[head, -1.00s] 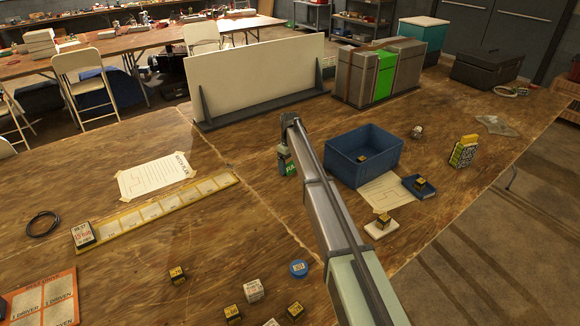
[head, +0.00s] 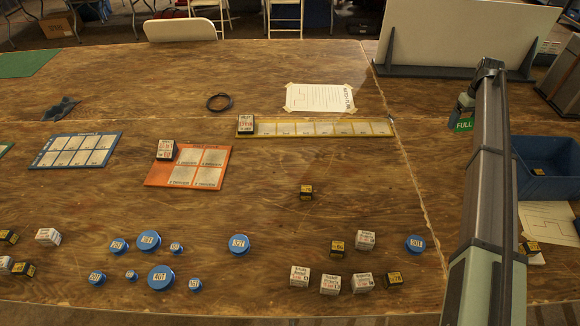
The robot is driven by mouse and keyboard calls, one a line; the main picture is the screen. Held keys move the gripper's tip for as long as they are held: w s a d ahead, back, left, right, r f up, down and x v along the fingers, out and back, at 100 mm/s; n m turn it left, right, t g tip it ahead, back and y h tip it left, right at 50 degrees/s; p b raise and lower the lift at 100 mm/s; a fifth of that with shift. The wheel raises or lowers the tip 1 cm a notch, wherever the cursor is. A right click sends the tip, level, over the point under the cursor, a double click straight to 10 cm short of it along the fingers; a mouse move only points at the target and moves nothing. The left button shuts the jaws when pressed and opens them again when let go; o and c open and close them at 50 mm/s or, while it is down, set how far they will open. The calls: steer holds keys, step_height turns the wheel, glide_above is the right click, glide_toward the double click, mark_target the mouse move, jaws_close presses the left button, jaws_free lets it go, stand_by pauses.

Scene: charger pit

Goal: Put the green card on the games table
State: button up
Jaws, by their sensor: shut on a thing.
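A green card (head: 463,125) marked "FULL" hangs at the tip of my gripper (head: 466,108), at the right of the head view. My gripper is shut on the card and holds it above the wooden table (head: 330,225), left of the blue bin. The fingers are small and partly hidden here. I cannot tell which surface is the games table.
The blue bin (head: 560,178) is right of my arm, and the white board (head: 455,35) stands behind it. The yellow strip (head: 318,137), orange board (head: 200,186), blue board (head: 52,160) and several blue discs and small boxes lie left. A green mat (head: 28,64) is far left.

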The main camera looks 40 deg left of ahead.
steer(key=s+a+n, duration=0.2)
steer(key=s+a, duration=0.8)
steer(key=a, duration=0.5)
steer(key=s+a+n, duration=0.2)
steer(key=s+a, duration=0.8)
steer(key=a, duration=0.5)
steer(key=s+a+n, duration=0.2)
steer(key=s+a, duration=0.4)
steer(key=s, duration=0.5)
steer(key=s+a+n, duration=0.1)
steer(key=s+a, duration=0.4)
steer(key=s, duration=0.7)
steer(key=m, duration=0.5)
glide_above(268, 191)
steer(key=shift+a+f, duration=0.1)
steer(key=shift+f, duration=4.8)
steer(key=shift+f, duration=0.15)
